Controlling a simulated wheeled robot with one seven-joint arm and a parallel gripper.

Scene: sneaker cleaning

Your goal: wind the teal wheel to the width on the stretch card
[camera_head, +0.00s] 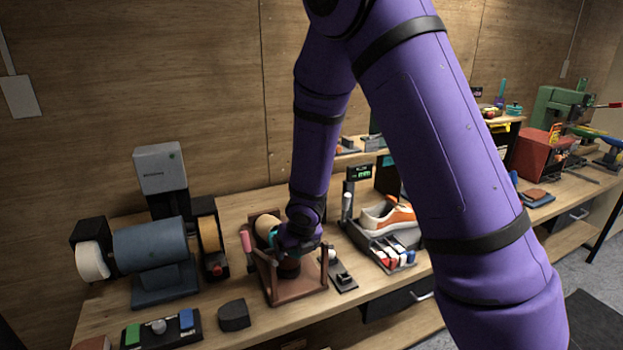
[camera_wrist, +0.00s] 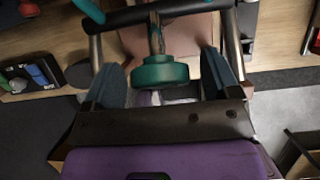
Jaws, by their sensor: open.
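The teal wheel (camera_wrist: 162,73) sits on a metal screw shaft in the middle of the wrist view. My gripper (camera_wrist: 163,66) is open, with one blue-grey finger on each side of the wheel. Gaps show between the wheel and both fingers. In the head view my gripper (camera_head: 290,245) is over the brown stretcher stand (camera_head: 297,293) and hides most of the wheel. A tan rounded form (camera_head: 265,224) shows behind it. A small dark sign with green writing (camera_head: 359,173) stands to the right; I cannot read its figure or tell whether it is the stretch card.
A blue-grey roller machine (camera_head: 152,246) stands left of the stand. An orange and white sneaker (camera_head: 388,217) sits at the right, behind a tray of coloured bottles (camera_head: 393,251). A button panel (camera_head: 160,328) and a dark block (camera_head: 234,315) are near the bench's front edge.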

